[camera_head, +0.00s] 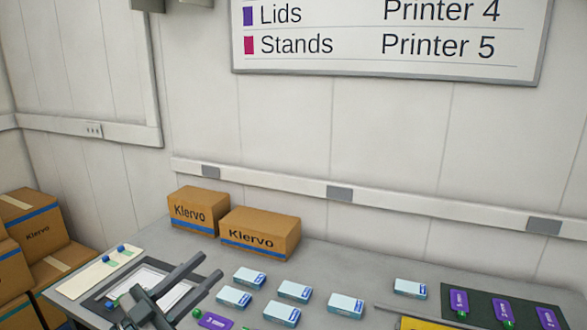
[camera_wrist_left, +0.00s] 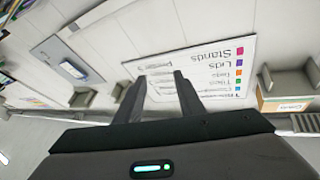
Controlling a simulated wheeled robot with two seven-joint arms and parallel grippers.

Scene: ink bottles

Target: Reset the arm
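My left gripper (camera_head: 211,267) is over the left part of the grey table (camera_head: 328,265) in the head view. Its two fingers point up and to the right. In the left wrist view, the left gripper (camera_wrist_left: 160,76) has its fingers apart with nothing between them. That view is upside down and faces a wall board (camera_wrist_left: 218,72) with lettering. The left gripper covers part of a dark-framed tray (camera_head: 92,297) at the table's left. My right gripper is not in view.
Two brown Klervo boxes (camera_head: 262,232) stand at the table's back. Several small white-and-blue boxes (camera_head: 294,291) lie in the middle. A dark mat (camera_head: 480,303) with purple pieces lies at right. A pale strip (camera_head: 80,278) with blue-topped items lies at far left. Cartons (camera_head: 35,230) are stacked left.

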